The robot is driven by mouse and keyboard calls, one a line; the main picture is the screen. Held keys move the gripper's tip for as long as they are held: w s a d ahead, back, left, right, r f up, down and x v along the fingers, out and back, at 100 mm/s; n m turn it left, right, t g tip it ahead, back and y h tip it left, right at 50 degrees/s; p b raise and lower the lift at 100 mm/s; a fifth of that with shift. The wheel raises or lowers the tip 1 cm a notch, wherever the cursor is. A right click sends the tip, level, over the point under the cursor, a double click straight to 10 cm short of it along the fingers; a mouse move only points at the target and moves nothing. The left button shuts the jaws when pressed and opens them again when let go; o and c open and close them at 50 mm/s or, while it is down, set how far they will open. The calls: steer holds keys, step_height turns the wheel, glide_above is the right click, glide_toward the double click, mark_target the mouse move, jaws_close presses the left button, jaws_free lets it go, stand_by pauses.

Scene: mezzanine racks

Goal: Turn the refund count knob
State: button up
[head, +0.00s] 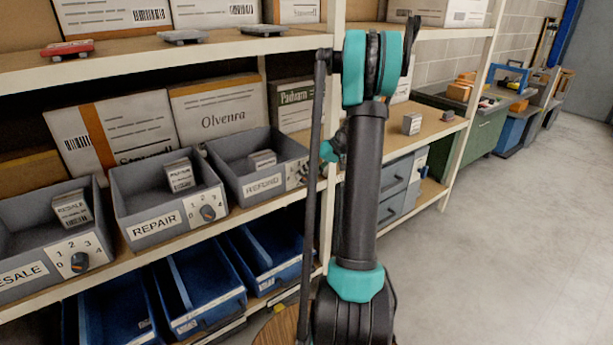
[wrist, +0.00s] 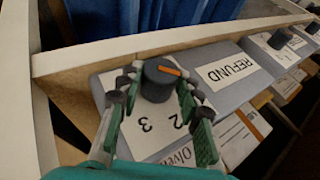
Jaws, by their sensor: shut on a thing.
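The refund count knob (wrist: 158,80) is a dark round knob with an orange mark on its face. In the wrist view the mark points right, towards the REFUND label (wrist: 234,71). My gripper (wrist: 156,88) is shut on this knob, with a finger on each side. The white dial plate (wrist: 150,137) shows a 2 and a 3; its other numbers are hidden by the knob and fingers. In the head view the grey REFUND bin (head: 230,152) stands on the middle shelf with small boxes inside. My arm hides most of its dial there.
The REPAIR bin (head: 130,190) and the RESALE bin (head: 20,225), each with its own knob, stand to the left. Blue bins (head: 205,290) sit below. A pale rack post (head: 330,215) stands close beside my arm. The floor at right is clear.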

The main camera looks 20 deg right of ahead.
stand_by(0.4)
steer(key=o, duration=1.2)
steer(key=shift+c, duration=0.2)
steer(key=v, duration=1.2)
steer(key=shift+w, duration=0.1)
